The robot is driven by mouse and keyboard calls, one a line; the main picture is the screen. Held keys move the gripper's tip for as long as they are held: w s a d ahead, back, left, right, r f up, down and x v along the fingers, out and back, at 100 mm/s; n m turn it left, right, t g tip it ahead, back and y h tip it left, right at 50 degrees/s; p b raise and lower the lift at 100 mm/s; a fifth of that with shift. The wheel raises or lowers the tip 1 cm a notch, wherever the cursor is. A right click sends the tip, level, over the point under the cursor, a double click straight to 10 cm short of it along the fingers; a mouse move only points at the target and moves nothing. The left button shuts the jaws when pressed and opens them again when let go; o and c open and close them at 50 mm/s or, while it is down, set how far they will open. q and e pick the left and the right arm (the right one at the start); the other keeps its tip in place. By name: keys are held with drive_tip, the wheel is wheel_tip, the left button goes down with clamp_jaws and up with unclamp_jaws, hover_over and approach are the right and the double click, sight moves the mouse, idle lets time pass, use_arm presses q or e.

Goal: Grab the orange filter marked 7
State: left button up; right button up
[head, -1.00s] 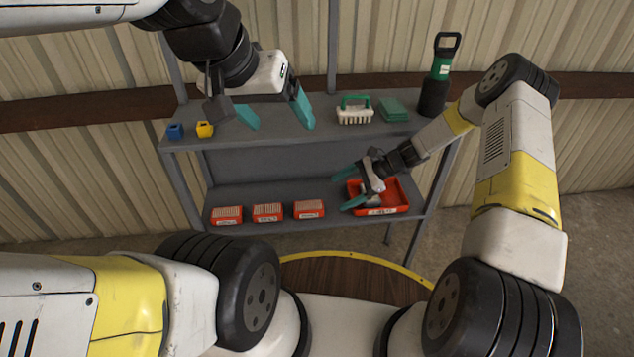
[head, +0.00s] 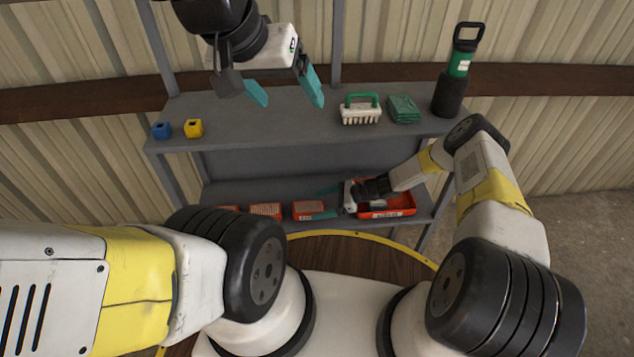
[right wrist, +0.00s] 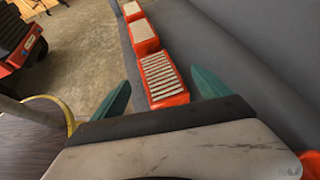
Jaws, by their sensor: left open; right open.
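Three orange filters with pale pleated tops sit in a row on the lower shelf: the left one (head: 228,208), the middle one (head: 265,210) and the right one (head: 304,211). Their marks are too small to read. My right gripper (head: 320,203) is open at the right filter. In the right wrist view the nearest filter (right wrist: 164,82) lies between the spread teal fingers of this gripper (right wrist: 160,78), with gaps on both sides. My left gripper (head: 292,103) is open and empty above the upper shelf.
A red tray (head: 402,203) is on the lower shelf under my right forearm.

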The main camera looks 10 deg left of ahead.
sight(309, 210)
drive_tip(key=x, duration=0.2)
drive_tip(key=shift+a+f, duration=0.15)
drive_tip(key=shift+a, duration=0.2)
drive_tip(key=c, duration=1.6)
drive_tip(key=shift+s+d, duration=0.1)
